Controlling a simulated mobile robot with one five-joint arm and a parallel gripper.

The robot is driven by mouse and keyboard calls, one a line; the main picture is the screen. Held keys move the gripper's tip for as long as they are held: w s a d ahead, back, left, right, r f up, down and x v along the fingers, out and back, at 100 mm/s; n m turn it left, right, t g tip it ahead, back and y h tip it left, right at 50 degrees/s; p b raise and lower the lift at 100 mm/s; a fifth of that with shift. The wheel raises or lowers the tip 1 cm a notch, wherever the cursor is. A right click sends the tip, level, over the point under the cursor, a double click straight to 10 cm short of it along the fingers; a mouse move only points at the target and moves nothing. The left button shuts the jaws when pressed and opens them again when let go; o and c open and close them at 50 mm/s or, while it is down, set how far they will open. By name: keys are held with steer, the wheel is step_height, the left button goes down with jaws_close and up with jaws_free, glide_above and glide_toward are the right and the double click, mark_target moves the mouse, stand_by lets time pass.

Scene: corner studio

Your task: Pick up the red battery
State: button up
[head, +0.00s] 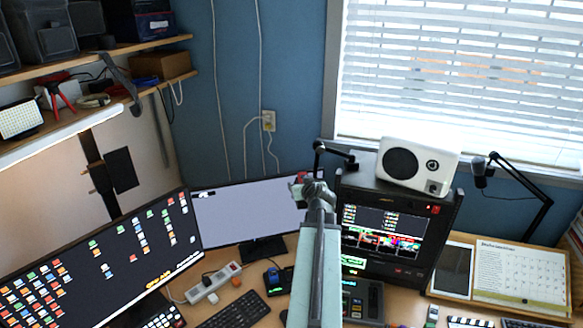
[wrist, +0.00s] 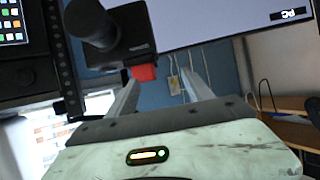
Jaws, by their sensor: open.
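A small red block (wrist: 145,73), which looks like the red battery, shows in the wrist view against the lower edge of a dark boxy thing (wrist: 122,38). It lies near the tip of the left finger. In the head view a bit of red (head: 301,175) shows just behind my gripper (head: 298,187), partly hidden by it. My gripper, also in the wrist view (wrist: 164,78), is open, with its two grey fingers apart. I see nothing clearly held between them, and I cannot tell whether a finger touches the red block.
A grey-screened monitor (head: 235,212) stands behind and left of my gripper. A black rack with a screen (head: 378,243) stands to the right, with a white speaker (head: 420,166) on top. A microphone arm (head: 340,156) is close behind. A power strip (head: 213,283) and keyboard (head: 235,310) lie below.

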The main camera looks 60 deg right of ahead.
steer(key=shift+h, duration=0.3)
steer(key=w+d+b, duration=0.1)
steer(key=d, duration=0.1)
steer(key=w+d+f+b, duration=0.1)
steer(key=d, duration=0.2)
steer(key=w+d+b, duration=0.1)
steer(key=d, duration=0.1)
steer(key=shift+w+d+f, duration=0.2)
steer(key=shift+w+f, duration=0.05)
steer(key=shift+f, duration=0.15)
steer(key=shift+a+r, duration=0.1)
steer(key=shift+r, duration=0.05)
jaws_close()
